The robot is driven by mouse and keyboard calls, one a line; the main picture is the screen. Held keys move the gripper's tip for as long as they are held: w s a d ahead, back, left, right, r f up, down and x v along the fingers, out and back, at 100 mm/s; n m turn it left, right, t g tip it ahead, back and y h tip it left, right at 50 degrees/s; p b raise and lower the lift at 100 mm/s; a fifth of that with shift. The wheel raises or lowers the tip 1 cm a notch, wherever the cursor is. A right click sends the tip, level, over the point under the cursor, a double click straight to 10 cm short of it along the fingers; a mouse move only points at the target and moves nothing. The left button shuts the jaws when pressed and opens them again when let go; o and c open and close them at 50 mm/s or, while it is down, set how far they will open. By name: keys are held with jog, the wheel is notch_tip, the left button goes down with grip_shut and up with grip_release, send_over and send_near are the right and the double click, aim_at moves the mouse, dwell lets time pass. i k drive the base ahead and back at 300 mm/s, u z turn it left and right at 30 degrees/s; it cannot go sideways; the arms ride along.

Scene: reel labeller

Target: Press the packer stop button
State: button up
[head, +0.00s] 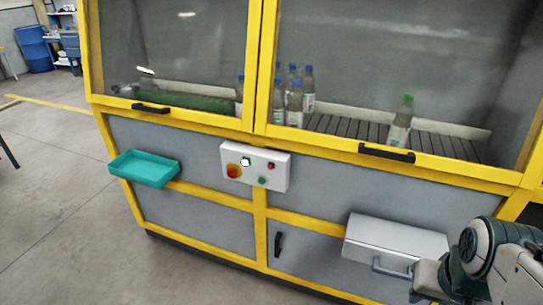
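A white control box (281,178) is fixed to the front of the yellow-framed machine, below its windows. It bears a large red mushroom button on a yellow base (233,171) at lower left, a small red button (270,166) at upper right, a green button (262,181) at lower right and another green and white control (246,161) at upper left. No labels can be read, so I cannot tell which is the packer stop. My gripper (418,285) is at the lower right, well apart from the control box, by a grey box. Its fingers are not clear.
A grey box (395,237) juts from the machine's lower right, close to my arm. A teal tray (144,168) juts out left of the control box. Black handles (387,153) sit on the window frames. Bottles (295,104) stand behind glass.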

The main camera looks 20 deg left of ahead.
aim_at(232, 173)
jog(key=u, duration=0.95)
jog(key=i, duration=1.3)
jog(key=u, duration=0.3)
